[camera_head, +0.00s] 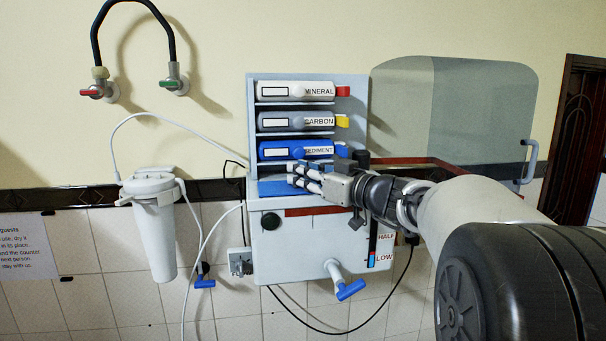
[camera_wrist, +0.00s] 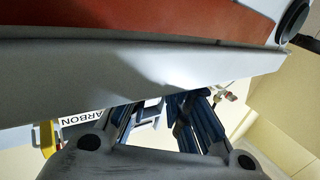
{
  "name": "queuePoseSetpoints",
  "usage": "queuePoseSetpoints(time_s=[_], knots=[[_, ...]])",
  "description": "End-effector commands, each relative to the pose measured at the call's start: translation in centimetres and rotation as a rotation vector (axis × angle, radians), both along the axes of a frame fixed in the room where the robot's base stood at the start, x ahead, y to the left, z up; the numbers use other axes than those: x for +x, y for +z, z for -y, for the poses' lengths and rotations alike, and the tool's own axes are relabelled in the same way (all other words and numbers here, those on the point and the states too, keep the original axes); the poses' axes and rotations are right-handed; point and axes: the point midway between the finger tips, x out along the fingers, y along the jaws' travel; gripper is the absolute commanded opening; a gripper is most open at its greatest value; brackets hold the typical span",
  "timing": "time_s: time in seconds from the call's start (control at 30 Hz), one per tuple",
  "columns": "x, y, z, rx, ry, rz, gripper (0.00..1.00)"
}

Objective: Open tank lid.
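The white tank (camera_head: 300,247) is at the bottom of the purifier in the head view, with a red strip (camera_head: 312,211) along its upper front and a level gauge at right. A blue patch (camera_head: 268,188) shows on its top; my arm hides part of that top, and I cannot tell the lid's exact state. My gripper (camera_head: 298,178) is over the tank top, reaching in from the right. In the wrist view its dark fingers (camera_wrist: 160,112) are spread apart with nothing seen held between them. A pale edge (camera_wrist: 150,75) with a red face (camera_wrist: 130,20) crosses close by the fingertips.
The mineral (camera_head: 290,90), carbon (camera_head: 290,121) and sediment (camera_head: 290,149) cartridges are stacked just above my gripper. A grey see-through panel with a handle (camera_head: 530,160) is at right. A white filter housing (camera_head: 155,230) hangs at left. A tap (camera_head: 345,285) sticks out below the tank.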

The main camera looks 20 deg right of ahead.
Motion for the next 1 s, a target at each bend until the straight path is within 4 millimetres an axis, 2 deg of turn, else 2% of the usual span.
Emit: queuePoseSetpoints(time_s=[0.2, 1.0], knots=[[-0.01, 0.02, 0.0, 0.0, 0.0, 0.0, 0.0], [-0.04, 0.39, -0.11, -0.041, 0.0, -0.006, 0.0]])
